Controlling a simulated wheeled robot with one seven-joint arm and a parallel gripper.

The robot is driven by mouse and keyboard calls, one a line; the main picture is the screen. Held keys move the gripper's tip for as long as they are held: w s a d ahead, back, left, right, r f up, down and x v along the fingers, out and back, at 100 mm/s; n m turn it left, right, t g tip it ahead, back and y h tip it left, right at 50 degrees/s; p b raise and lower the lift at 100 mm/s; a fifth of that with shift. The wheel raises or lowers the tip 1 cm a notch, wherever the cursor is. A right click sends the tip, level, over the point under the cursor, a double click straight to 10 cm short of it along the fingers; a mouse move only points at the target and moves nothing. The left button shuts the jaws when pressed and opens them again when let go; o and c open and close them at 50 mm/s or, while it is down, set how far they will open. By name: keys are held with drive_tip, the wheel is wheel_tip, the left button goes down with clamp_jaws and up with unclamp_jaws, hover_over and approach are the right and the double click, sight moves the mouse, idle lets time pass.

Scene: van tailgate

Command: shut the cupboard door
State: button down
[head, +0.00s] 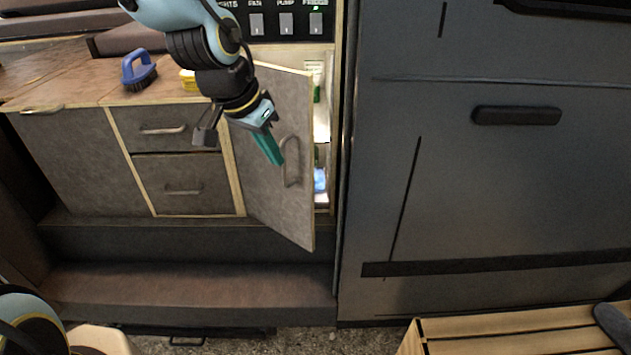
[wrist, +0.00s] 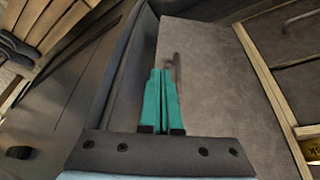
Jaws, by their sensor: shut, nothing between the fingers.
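The cupboard door (head: 270,150) is a grey-brown panel with pale edging, hinged on its left. It stands partly open, and a lit interior with shelves (head: 321,130) shows past its right edge. A curved handle (head: 291,161) is on its outer face near the free edge. My gripper (head: 270,149) is shut and empty, with teal fingers pointing down in front of the door's outer face, left of the handle. In the wrist view the teal fingertips (wrist: 162,72) lie over the door face (wrist: 215,75), near the handle (wrist: 176,68). I cannot tell whether they touch.
Drawers (head: 180,180) are left of the door. A blue brush (head: 138,72) and a yellow item (head: 189,80) sit on the worktop (head: 80,75). A grey van door panel (head: 480,190) stands right of the cupboard. A slatted wooden crate (head: 520,335) is at lower right.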

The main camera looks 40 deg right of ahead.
sight(299, 175)
drive_tip(key=b+x, duration=0.1)
drive_tip(key=x, duration=0.2)
drive_tip(key=b+x, duration=0.1)
drive_tip(key=x, duration=0.3)
drive_tip(key=b+x, duration=0.1)
drive_tip(key=x, duration=0.2)
drive_tip(key=shift+w+a+f, duration=0.15)
drive_tip(key=shift+a+f, duration=0.15)
drive_tip(key=shift+a, duration=0.05)
drive_tip(key=shift+w+d+r+p, duration=0.1)
drive_tip(key=shift+w+d+p, duration=0.1)
drive_tip(key=shift+d, duration=0.45)
drive_tip(key=shift+w+d+r+p, duration=0.1)
drive_tip(key=shift+w+d+p, duration=0.05)
drive_tip(key=shift+d, duration=0.45)
drive_tip(key=shift+w+d+p, duration=0.15)
drive_tip(key=shift+d+p, duration=0.05)
drive_tip(key=shift+d, duration=0.45)
